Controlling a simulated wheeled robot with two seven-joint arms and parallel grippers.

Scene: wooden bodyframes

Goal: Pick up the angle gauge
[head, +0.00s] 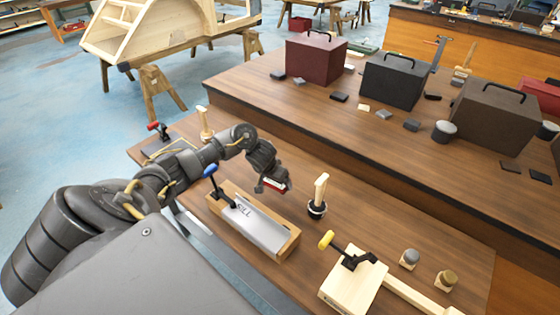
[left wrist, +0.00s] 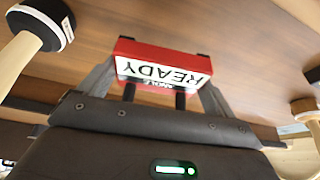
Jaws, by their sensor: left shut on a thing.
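The angle gauge is a small red block with a white label reading READY, upside down in the left wrist view (left wrist: 163,66). In the head view the gauge (head: 275,185) shows as a small red and white shape at the tip of my left arm. My left gripper (head: 266,184) is shut on the gauge, with a finger at each side of it in the left wrist view. The gauge appears to be above the wooden bench; the exact gap cannot be told. My right gripper is not in view.
A wooden fixture holding a metal SILL plate (head: 252,222) lies just in front. A yellow-handled clamp (head: 328,241) is on a wooden block. Tool boxes (head: 316,60) stand on the raised bench behind.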

